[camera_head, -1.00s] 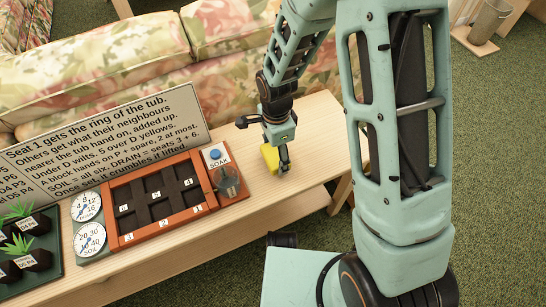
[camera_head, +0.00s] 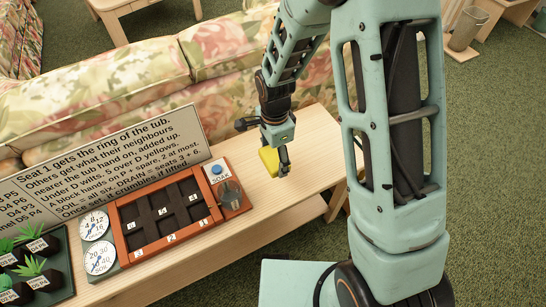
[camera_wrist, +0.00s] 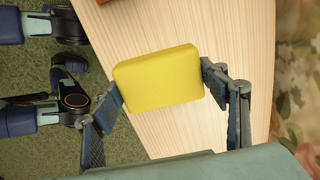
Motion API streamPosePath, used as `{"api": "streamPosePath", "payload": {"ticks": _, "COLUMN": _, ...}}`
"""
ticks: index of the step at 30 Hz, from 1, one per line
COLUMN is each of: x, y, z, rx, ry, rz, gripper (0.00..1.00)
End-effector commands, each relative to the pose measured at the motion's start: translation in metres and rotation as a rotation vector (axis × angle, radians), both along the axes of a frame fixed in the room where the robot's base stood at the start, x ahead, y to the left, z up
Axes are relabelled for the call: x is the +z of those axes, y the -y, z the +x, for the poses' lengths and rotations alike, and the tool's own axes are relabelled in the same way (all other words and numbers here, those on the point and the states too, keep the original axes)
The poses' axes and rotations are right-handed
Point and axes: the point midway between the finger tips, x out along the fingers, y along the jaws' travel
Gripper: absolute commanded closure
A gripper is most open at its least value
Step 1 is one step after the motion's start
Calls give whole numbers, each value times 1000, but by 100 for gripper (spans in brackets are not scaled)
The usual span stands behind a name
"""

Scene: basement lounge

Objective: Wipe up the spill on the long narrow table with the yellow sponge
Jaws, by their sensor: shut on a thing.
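The yellow sponge (camera_head: 268,160) is a flat block held in my gripper (camera_head: 278,162) over the right part of the long narrow table (camera_head: 262,208). In the wrist view, the sponge (camera_wrist: 160,78) sits between the two dark fingers of my gripper (camera_wrist: 166,88). I cannot tell whether the sponge touches the pale wood top. No spill can be made out on the visible wood; the part under the sponge is hidden.
Left of my gripper are a red-brown tray (camera_head: 135,245) with dark slots, a SOAK button (camera_head: 217,169), two dials (camera_head: 98,242), potted plants (camera_head: 38,272) and a lettered sign (camera_head: 110,165). A floral sofa (camera_head: 120,80) stands behind. The table's right end looks clear.

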Motion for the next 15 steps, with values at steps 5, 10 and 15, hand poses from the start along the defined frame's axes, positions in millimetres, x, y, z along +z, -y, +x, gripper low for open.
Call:
{"api": "streamPosePath", "payload": {"ticks": 5, "x": 0, "y": 0, "z": 0, "rx": 0, "ry": 0, "rz": 0, "gripper": 55}}
{"api": "streamPosePath", "payload": {"ticks": 10, "x": 3, "y": 0, "z": 0, "rx": 0, "ry": 0, "rz": 0, "gripper": 55}}
{"api": "streamPosePath", "payload": {"ticks": 15, "x": 24, "y": 0, "z": 0, "rx": -1, "ry": 0, "rz": 0, "gripper": 55}}
